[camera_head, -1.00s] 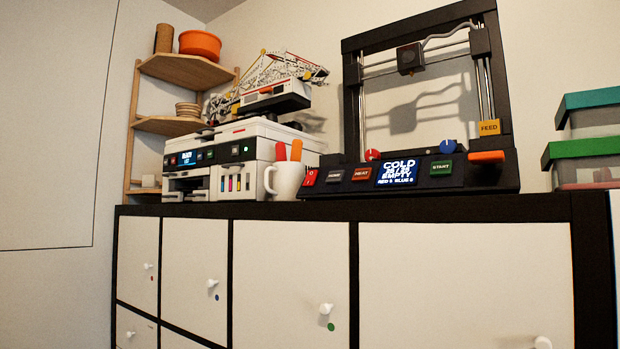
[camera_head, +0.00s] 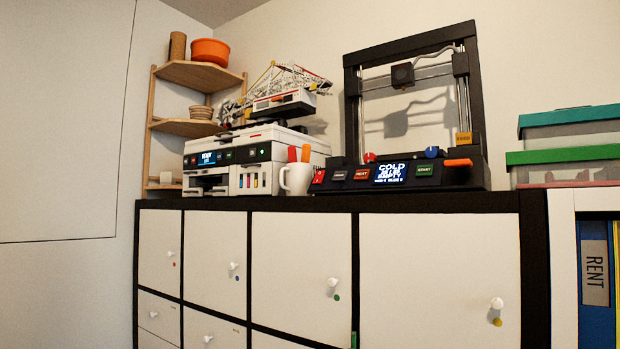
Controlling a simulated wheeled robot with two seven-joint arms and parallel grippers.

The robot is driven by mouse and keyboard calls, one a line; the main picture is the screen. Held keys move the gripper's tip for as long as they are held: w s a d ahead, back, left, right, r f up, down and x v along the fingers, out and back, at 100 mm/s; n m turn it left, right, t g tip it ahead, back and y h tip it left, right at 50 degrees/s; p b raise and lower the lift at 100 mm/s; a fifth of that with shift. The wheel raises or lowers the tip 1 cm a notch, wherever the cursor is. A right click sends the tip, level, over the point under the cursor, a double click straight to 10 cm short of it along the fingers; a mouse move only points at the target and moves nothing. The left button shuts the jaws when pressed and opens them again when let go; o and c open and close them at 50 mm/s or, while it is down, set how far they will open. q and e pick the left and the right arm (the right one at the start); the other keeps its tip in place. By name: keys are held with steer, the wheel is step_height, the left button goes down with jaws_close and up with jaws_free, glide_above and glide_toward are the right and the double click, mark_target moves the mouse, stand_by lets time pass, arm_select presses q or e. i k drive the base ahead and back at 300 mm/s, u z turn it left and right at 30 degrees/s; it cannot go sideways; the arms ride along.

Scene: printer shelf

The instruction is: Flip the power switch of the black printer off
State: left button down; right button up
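The black printer (camera_head: 415,120), an open-frame 3D printer, stands on top of the cabinet, right of centre. A red knob (camera_head: 370,158) and a blue knob (camera_head: 432,152) are on top of the panel. An orange part (camera_head: 458,163) sticks out at its right end. Neither of my grippers is in view.
A white mug (camera_head: 296,179) with orange-handled tools stands just left of the red switch. A white printer (camera_head: 240,160) carries a crane model (camera_head: 285,103). The dark cabinet (camera_head: 330,204) has white doors with protruding knobs. Storage boxes (camera_head: 570,142) stand at the right.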

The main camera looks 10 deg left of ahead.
mark_target(319, 176)
steer(key=u, duration=0.75)
steer(key=i, duration=0.75)
steer(key=z, duration=1.3)
